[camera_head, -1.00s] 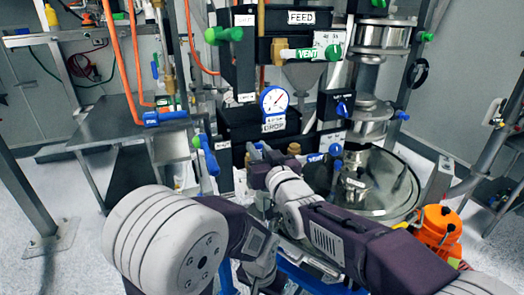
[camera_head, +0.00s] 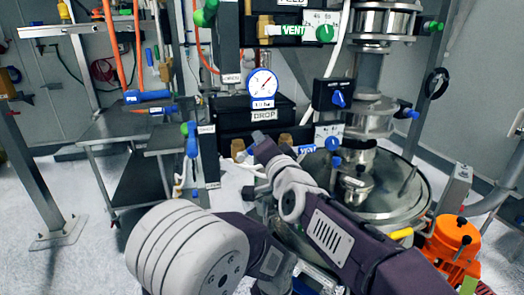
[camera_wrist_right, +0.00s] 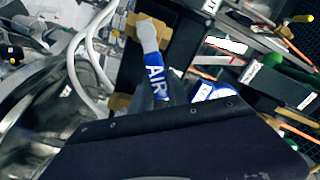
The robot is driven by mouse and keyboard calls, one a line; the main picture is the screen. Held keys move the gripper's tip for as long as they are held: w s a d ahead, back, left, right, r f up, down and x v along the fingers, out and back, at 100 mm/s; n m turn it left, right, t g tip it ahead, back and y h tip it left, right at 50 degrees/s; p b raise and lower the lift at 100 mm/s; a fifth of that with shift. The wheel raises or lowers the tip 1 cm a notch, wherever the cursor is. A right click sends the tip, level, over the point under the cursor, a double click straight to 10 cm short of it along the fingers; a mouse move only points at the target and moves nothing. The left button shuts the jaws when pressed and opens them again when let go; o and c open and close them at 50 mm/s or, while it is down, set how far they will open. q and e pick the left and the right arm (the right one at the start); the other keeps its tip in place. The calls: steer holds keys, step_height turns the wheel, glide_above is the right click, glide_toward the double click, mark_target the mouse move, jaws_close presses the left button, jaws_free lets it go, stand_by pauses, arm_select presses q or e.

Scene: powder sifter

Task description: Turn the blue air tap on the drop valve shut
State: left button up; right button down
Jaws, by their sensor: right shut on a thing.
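The blue air tap, marked AIR (camera_wrist_right: 156,82), shows its lettered handle and pale end in the right wrist view. In the head view a small blue part of the tap (camera_head: 239,147) shows at the front of the black drop valve box (camera_head: 257,122), beside a brass fitting. My right gripper (camera_head: 259,142) is at the tap, below the DROP label. In the right wrist view my right gripper (camera_wrist_right: 174,90) is shut on the tap's handle, and its dark body hides the lower part. My left arm shows at the bottom of the head view, but its gripper cannot be made out.
A pressure gauge (camera_head: 262,84) is above the box. A round steel vessel (camera_head: 402,200) stands to the right. A blue handle (camera_head: 192,140) hangs to the left. Pale hoses (camera_wrist_right: 85,65) run beside the tap.

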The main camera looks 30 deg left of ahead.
steer(key=shift+w+d+f+m+b, duration=0.15)
steer(key=shift+f+m+b, duration=0.5)
steer(key=shift+m+b, duration=0.4)
steer(key=shift+w+d+f+m+b, duration=0.15)
steer(key=shift+f+m+b, duration=0.55)
steer(key=shift+m, duration=0.5)
steer(key=shift+w+d+f+m+b, duration=0.15)
steer(key=shift+f+m+b, duration=0.4)
steer(key=shift+m+b, duration=0.55)
steer(key=shift+m, duration=0.25)
steer(key=c, duration=1.3)
jaws_free()
steer(key=shift+a+f, duration=0.1)
steer(key=b+v, duration=0.3)
steer(key=v, duration=0.6)
